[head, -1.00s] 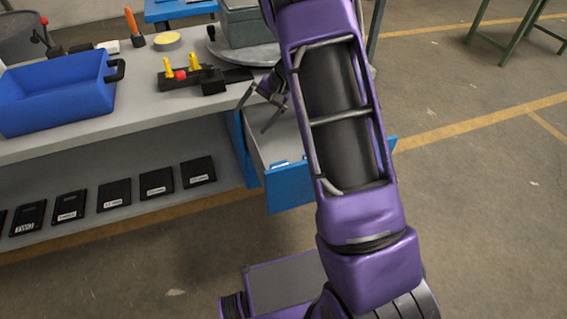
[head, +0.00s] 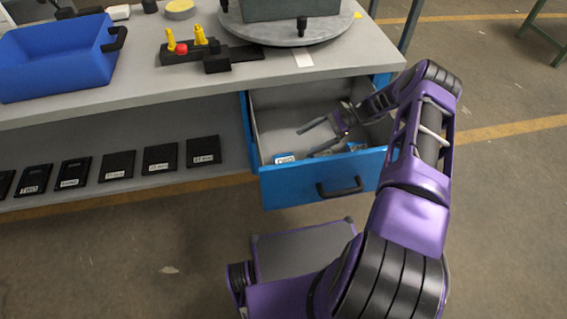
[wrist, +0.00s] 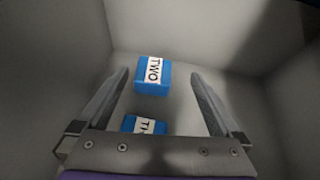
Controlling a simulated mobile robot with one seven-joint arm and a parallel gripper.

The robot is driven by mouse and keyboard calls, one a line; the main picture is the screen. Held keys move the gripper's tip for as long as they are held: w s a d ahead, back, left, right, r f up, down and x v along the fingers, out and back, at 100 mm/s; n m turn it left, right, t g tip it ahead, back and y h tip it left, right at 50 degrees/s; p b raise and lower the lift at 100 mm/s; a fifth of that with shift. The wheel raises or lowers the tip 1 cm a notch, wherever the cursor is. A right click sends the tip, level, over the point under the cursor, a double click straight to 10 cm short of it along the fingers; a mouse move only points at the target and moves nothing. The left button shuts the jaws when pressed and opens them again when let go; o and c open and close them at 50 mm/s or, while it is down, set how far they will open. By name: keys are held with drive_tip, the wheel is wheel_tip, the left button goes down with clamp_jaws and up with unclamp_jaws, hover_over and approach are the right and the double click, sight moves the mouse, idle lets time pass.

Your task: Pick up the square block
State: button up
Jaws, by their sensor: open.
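My gripper (head: 306,142) is inside the open blue drawer (head: 300,190), with its jaws apart and nothing between them touching. In the wrist view, a blue block (wrist: 152,77) with a white label reading "TWO" lies on the drawer floor, seen between the fingertips, left of centre. A second blue block (wrist: 143,124) with a similar label is nearer, partly hidden by my gripper's base. In the head view, blue and white patches show low in the drawer near its front, too small to tell apart clearly. I cannot tell which block is the square one.
The drawer walls stand close around my gripper. On the bench above are a blue bin (head: 60,58), a black fixture with yellow pegs (head: 195,50) and a round grey turntable (head: 290,32). Several black labelled plates lie on the lower shelf (head: 130,190).

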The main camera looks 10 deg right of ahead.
sight(277, 162)
drive_tip(key=shift+s+a+f+m+y, duration=0.2)
drive_tip(key=shift+s+a+f, duration=0.1)
drive_tip(key=shift+f, duration=0.25)
drive_tip(key=shift+s+a+f+m+y, duration=0.1)
drive_tip(key=shift+s+a+f+m, duration=0.15)
drive_tip(key=shift+f, duration=0.3)
drive_tip(key=x, duration=0.6)
drive_tip(key=shift+d+f, duration=0.1)
drive_tip(key=shift+f+x, duration=0.15)
drive_tip(key=shift+x, duration=1.3)
drive_tip(key=shift+f+x, duration=0.15)
drive_tip(key=shift+x, duration=1.3)
drive_tip(key=shift+w+d, duration=0.1)
drive_tip(key=shift+d, duration=0.05)
drive_tip(key=c, duration=1.6)
